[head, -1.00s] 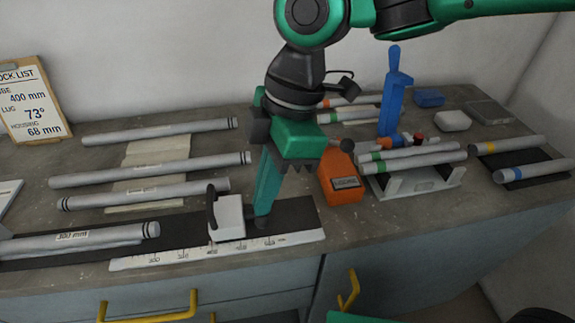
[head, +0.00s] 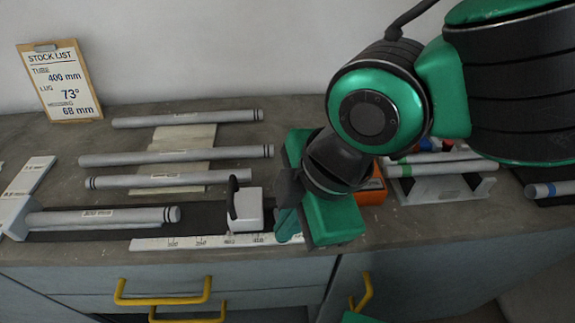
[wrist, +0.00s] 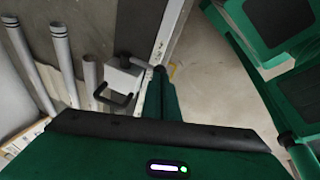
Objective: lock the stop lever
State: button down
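The stop is a white block (head: 250,212) on the dark rail, just behind the white ruled scale. Its black stop lever (head: 232,197) stands upright at the block's left side. In the wrist view the block (wrist: 122,78) is left of centre, with the looped black lever (wrist: 113,98) on its near side. My gripper (head: 287,226) is low, just right of the block, on the side away from the lever. In the wrist view my gripper's fingertips (wrist: 159,72) look together, beside the block, with nothing between them. Whether they touch the block is unclear.
A grey tube (head: 105,217) lies along the rail left of the block, with a gap between. Several tubes lie behind. An orange block (head: 372,190) and a white tube rack (head: 440,188) are right of my gripper. A ruled scale (head: 190,243) runs along the front.

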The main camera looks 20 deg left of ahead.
dwell(0.4)
jog(key=shift+a+r, duration=0.1)
jog(key=shift+r, duration=0.35)
jog(key=r, duration=0.4)
jog(key=shift+w+r, duration=0.2)
jog(key=shift+w, duration=0.1)
jog(key=s+d+r, duration=0.2)
jog(key=d+r, duration=0.2)
jog(key=r, duration=0.3)
jog(key=w+d+f+m+t+h, duration=0.1)
jog(key=w+d+f+m, duration=0.3)
jog(key=w+d+m, duration=0.55)
jog(key=w+d+f+m+h, duration=0.1)
jog(key=w+d+f+m, duration=0.2)
jog(key=w+d+m, duration=0.7)
jog(key=s+d+f+m, duration=0.3)
jog(key=s+d+m, duration=0.1)
jog(key=d, duration=0.5)
jog(key=s+d+f+m+g+h, duration=0.1)
jog(key=s+d+f+m, duration=0.2)
jog(key=d, duration=0.6)
jog(key=s+d+f+m, duration=0.3)
jog(key=s+d, duration=0.3)
jog(key=d, duration=0.2)
jog(key=shift+d+m, duration=0.4)
jog(key=shift+m, duration=0.45)
